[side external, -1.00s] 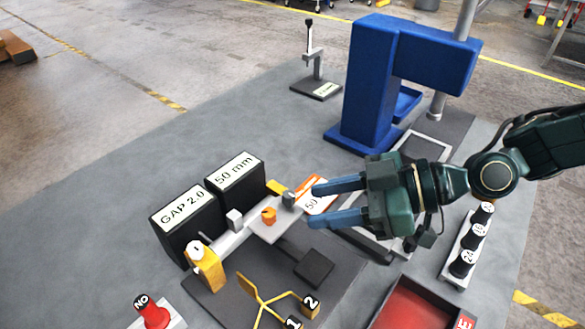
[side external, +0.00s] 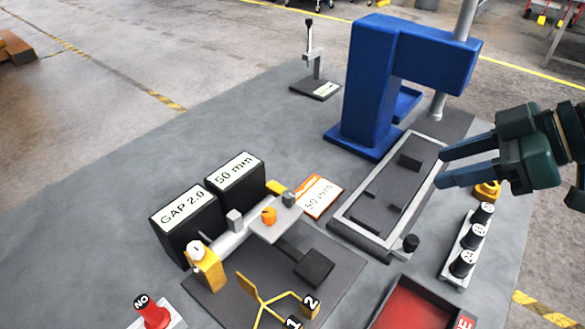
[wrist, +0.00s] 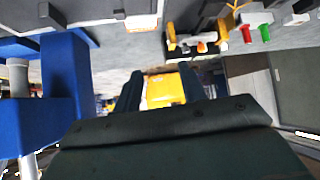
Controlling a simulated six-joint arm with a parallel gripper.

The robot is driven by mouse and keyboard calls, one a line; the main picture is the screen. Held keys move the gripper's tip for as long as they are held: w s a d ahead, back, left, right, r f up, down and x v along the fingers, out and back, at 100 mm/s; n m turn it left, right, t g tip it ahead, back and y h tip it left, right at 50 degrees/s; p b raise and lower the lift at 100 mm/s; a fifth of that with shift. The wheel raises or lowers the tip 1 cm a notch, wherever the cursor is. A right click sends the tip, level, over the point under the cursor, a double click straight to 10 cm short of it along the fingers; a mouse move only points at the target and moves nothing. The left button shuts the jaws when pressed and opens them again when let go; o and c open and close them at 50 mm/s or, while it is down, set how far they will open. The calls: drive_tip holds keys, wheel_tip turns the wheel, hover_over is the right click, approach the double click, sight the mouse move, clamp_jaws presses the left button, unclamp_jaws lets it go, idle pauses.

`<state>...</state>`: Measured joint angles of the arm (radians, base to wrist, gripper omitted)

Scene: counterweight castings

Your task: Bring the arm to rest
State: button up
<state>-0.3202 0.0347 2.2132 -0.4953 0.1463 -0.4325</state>
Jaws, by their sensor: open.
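My gripper (side external: 441,168) is at the right side of the side external view, above the right edge of the framed tray (side external: 345,225). Its two blue fingers point left with a clear gap between them and nothing held. In the wrist view my gripper (wrist: 167,88) shows its two dark fingers apart, with a blurred yellow thing (wrist: 165,92) far behind the gap. No part of the arm visibly touches anything.
A tall blue press (side external: 372,90) stands behind the tray. Black blocks marked 50 mm (side external: 240,190) and GAP 2.0 (side external: 190,228) stand left of a small gauge fixture. Black numbered cylinders (side external: 473,236) stand in a rack below my gripper. A red bin (side external: 415,305) is in front.

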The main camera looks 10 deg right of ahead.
drive_tip(key=s+d+r+m+h, duration=0.1)
drive_tip(key=s+d+m+h, duration=0.3)
drive_tip(key=s+d, duration=0.5)
drive_tip(key=s+d+r+m+h, duration=0.1)
drive_tip(key=s+d+m+h, duration=0.3)
drive_tip(key=d, duration=1.1)
drive_tip(key=s+m, duration=0.3)
drive_tip(key=s, duration=0.1)
drive_tip(key=shift+s+d+m, duration=0.4)
